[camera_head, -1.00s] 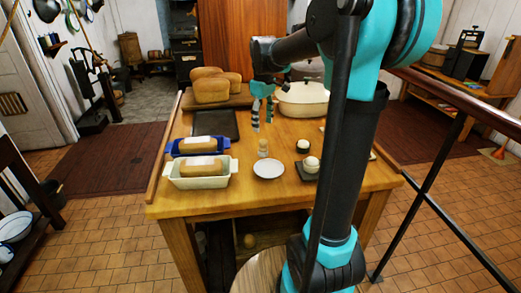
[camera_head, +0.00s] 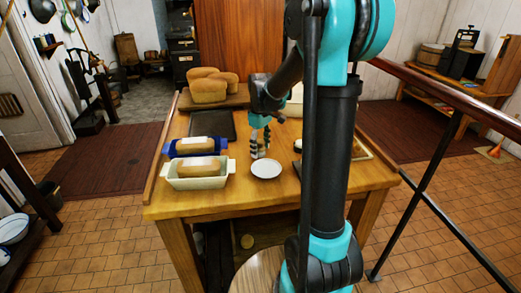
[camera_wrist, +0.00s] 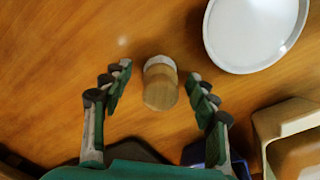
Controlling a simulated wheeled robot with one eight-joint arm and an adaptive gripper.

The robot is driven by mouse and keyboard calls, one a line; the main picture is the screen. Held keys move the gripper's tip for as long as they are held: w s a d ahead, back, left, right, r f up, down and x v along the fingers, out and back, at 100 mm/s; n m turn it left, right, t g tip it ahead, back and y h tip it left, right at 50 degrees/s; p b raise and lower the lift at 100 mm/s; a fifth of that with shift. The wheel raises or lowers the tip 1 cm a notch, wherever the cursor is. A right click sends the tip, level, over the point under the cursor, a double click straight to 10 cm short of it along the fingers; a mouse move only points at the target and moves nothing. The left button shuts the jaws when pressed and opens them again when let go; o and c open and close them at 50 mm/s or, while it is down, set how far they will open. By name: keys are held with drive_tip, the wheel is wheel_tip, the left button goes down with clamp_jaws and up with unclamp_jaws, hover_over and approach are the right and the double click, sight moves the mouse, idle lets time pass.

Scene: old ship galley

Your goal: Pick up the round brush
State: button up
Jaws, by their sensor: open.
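The round brush (camera_wrist: 160,92) shows in the wrist view as a short wooden cylinder with a pale band at its far end. It stands on the wooden table (camera_wrist: 60,50), between the two spread fingers of my gripper (camera_wrist: 159,73). A gap shows on both sides of it, and neither finger appears to touch it. In the head view my gripper (camera_head: 260,150) points down close to the tabletop, just left of and behind the white plate (camera_head: 266,170). There the fingers mostly hide the brush.
The white plate (camera_wrist: 255,30) lies close to the brush. A cream loaf dish (camera_head: 200,183) and a blue one (camera_head: 190,150) stand to the left. A dark tray (camera_head: 212,126) and loaves on a board (camera_head: 237,101) are behind. My arm hides the table's right part.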

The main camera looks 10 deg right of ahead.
sight(261, 141)
drive_tip(key=c, duration=1.3)
drive_tip(key=shift+r, duration=0.15)
wheel_tip(261, 141, up, 20)
drive_tip(key=o, duration=0.5)
drive_tip(key=c, duration=0.3)
